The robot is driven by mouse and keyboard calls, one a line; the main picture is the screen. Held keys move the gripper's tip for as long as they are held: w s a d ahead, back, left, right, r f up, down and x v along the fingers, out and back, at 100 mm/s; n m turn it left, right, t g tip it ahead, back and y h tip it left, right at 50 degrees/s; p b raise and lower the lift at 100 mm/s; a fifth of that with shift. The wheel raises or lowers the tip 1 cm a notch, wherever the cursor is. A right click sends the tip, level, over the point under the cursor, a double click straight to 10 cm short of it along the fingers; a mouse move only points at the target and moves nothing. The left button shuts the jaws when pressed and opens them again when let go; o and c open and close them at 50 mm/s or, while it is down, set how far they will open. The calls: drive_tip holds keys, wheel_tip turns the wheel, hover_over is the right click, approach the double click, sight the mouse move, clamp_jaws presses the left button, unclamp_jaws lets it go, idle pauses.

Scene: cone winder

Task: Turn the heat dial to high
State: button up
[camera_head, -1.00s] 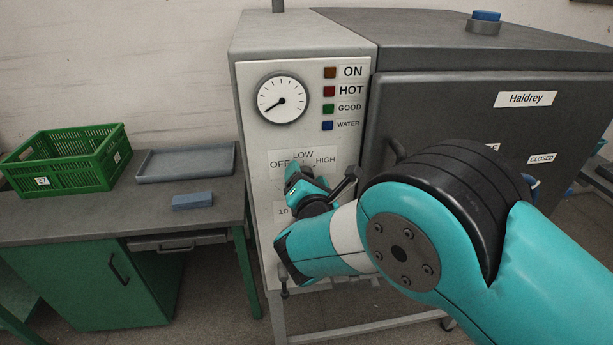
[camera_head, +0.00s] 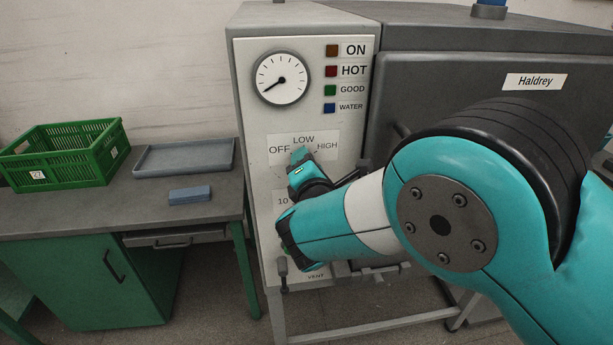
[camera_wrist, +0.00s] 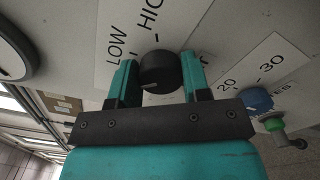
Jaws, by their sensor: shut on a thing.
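The heat dial (camera_wrist: 160,75) is a black round knob on the pale panel, seen in the wrist view between my gripper's two teal fingers. My gripper (camera_wrist: 158,65) is shut on it, a finger on each side. A pale mark shows low on the dial's face; I cannot tell its setting surely. The LOW and HIGH words stand beside the dial, turned sideways. In the head view my gripper (camera_head: 302,156) is just below the OFF, LOW, HIGH label (camera_head: 325,138) and hides the dial.
A blue knob (camera_wrist: 258,101) with numbers and a green-collared fitting (camera_wrist: 275,124) sit close to the right in the wrist view. A gauge (camera_head: 281,78) and several coloured lamps are above. A green crate (camera_head: 62,152), grey tray (camera_head: 184,157) and blue block (camera_head: 189,195) rest on the left bench.

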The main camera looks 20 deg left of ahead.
drive_tip(key=m+b, duration=0.7)
drive_tip(key=b, duration=0.2)
drive_tip(key=m+b, duration=0.6)
drive_tip(key=b, duration=0.3)
drive_tip(key=f+m+b, duration=0.1)
drive_tip(key=m+b, duration=0.6)
drive_tip(key=b, duration=0.1)
drive_tip(key=shift+s+a+m+b, duration=0.1)
drive_tip(key=shift+m+b, duration=0.2)
drive_tip(key=shift+b, duration=0.1)
drive_tip(key=shift+r, duration=0.1)
drive_tip(key=o, duration=0.9)
drive_tip(key=shift+r, duration=0.1)
drive_tip(key=b+v, duration=0.3)
drive_tip(key=v, duration=1.4)
drive_tip(key=shift+s+b, duration=0.3)
drive_tip(key=shift+b, duration=0.05)
